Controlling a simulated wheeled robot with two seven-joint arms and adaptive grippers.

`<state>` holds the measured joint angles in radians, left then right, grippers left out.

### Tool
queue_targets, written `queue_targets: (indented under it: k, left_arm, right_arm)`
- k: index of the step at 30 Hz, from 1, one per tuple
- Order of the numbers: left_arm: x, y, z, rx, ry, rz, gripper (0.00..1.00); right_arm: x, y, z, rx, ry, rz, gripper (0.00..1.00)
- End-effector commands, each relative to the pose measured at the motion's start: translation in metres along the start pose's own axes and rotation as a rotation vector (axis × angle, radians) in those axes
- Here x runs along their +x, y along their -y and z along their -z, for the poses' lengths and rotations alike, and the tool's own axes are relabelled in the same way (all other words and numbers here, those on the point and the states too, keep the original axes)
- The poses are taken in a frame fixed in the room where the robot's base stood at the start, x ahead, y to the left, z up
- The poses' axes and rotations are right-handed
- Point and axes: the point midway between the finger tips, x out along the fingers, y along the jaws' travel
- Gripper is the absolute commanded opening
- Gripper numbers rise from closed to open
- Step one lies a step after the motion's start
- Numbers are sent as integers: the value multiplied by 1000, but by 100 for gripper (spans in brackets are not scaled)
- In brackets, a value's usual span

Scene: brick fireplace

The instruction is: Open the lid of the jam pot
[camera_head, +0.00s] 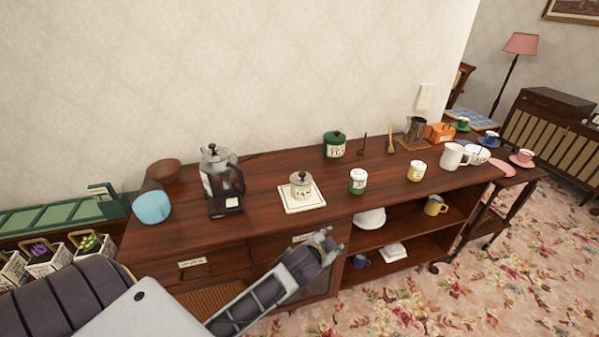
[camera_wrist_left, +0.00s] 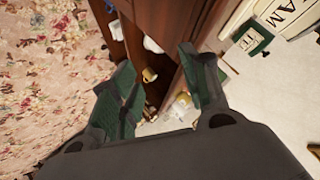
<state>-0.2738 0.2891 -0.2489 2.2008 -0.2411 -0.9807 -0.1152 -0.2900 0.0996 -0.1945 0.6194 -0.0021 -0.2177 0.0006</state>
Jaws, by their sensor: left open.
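The jam pot (camera_head: 301,186) is a cream pot with a dark-knobbed lid and dark lettering. It stands upright on a white square tile (camera_head: 290,207) on the wooden sideboard, and its lid sits on it. In the left wrist view, a cream surface with large letters (camera_wrist_left: 288,14) at the top right appears to be the pot. My left gripper (camera_head: 331,243) is in front of the sideboard's front edge, below and right of the pot, apart from it. The left wrist view shows its two green-padded fingers (camera_wrist_left: 160,88) spread with nothing between them. My right gripper is not in view.
A coffee maker (camera_head: 222,182) and a blue bowl (camera_head: 152,207) stand left of the pot. A green-labelled jar (camera_head: 358,181), a yellow-labelled jar (camera_head: 416,171) and a dark green pot (camera_head: 334,145) stand to the right. Open shelves (camera_head: 400,235) lie below the top.

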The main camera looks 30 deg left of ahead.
Motion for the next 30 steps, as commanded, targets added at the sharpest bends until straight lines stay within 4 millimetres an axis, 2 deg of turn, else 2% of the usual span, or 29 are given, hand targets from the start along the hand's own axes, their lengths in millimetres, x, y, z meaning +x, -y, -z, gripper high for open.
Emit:
queue_targets:
  k: [1,6,15,21,30]
  left_arm:
    - [1,11,19,41,-55,33,46]
    - [-2,41,84,198,-247,146,46]
    - [-19,71,185,503,-563,334,46]
    - [-35,77,238,724,-751,446,46]
    - [-57,72,291,1081,-997,580,46]
  right_arm:
    - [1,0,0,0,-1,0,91]
    - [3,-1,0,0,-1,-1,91]
    - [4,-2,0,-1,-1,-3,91]
    - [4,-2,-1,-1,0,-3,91]
    - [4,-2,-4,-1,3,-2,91]
